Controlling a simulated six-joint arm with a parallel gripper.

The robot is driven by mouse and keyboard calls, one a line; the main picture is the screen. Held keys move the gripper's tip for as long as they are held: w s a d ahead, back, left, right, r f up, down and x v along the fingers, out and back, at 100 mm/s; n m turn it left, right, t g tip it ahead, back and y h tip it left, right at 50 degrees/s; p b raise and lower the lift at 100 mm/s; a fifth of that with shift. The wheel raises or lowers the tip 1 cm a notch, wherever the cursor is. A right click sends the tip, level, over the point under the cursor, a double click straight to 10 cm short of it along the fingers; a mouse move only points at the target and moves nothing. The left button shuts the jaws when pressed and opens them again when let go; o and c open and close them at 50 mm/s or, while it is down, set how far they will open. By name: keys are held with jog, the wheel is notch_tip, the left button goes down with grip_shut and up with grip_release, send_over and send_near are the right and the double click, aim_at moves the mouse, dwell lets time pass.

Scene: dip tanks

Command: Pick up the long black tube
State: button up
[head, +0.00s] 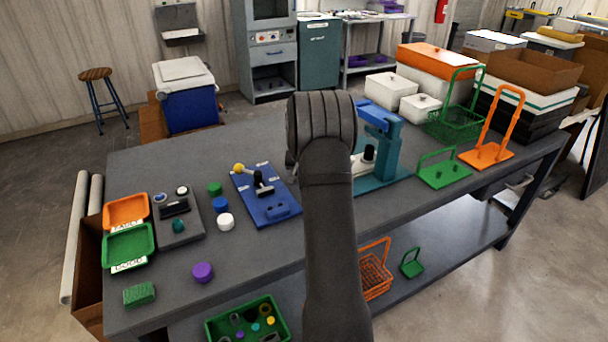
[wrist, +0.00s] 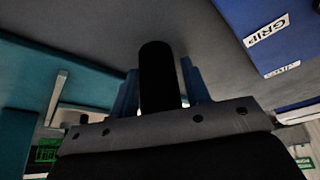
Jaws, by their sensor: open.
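The long black tube (wrist: 160,62) shows in the wrist view, standing up between the two blue fingers of my gripper (wrist: 161,88). One finger is on each side of the tube, close to it. My gripper is open, and I cannot tell whether either finger touches the tube. In the head view my arm hides the gripper and the tube.
A blue fixture board (head: 284,211) with a yellow-knobbed clamp lies left of my arm. A teal press (head: 384,150) stands close on the right. Orange (head: 126,197) and green (head: 150,239) trays and several coloured caps sit farther left on the grey table (head: 255,262).

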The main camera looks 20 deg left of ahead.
jog(key=c, duration=0.7)
jog(key=shift+r, duration=0.1)
jog(key=shift+c, duration=1.1)
